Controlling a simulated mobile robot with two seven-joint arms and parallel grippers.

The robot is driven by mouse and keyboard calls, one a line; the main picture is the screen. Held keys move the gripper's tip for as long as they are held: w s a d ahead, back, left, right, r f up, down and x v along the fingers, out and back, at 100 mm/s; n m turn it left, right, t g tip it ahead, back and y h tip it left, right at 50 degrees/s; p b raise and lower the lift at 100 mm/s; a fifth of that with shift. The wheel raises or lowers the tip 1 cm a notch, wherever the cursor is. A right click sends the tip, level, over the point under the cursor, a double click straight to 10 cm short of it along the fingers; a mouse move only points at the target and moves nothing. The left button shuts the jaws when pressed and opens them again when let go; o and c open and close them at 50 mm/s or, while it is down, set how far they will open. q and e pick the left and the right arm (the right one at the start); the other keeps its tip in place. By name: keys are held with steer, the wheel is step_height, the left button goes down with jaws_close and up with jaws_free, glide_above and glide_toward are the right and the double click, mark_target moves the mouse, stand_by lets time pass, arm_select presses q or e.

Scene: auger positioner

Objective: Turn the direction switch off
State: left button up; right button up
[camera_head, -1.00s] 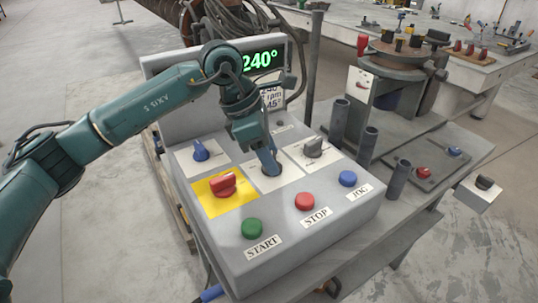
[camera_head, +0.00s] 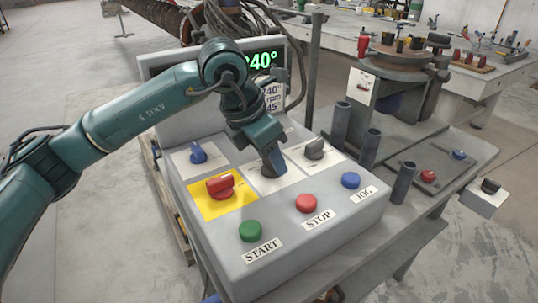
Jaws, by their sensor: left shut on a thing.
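A grey control box (camera_head: 300,250) fills the middle of the head view. Its top row has a blue knob (camera_head: 198,152) at the left, a dark knob (camera_head: 268,172) in the middle and a grey knob (camera_head: 315,149) at the right. A red switch (camera_head: 219,187) sits on a yellow plate. My left gripper (camera_head: 272,168) points down and is shut on the middle knob, mostly covering it. The labels are too small to read, so I cannot tell by name which one is the direction switch. My right gripper is not in view.
Green START (camera_head: 251,231), red STOP (camera_head: 306,203) and blue JOG (camera_head: 350,180) buttons line the box's front. A display (camera_head: 263,60) stands behind. Upright grey tubes (camera_head: 403,183) and a turntable (camera_head: 400,55) are at the right.

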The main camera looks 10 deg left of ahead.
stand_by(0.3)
arm_select(q)
steer(key=o, duration=1)
steer(key=p+v, duration=0.1)
steer(key=v, duration=1.2)
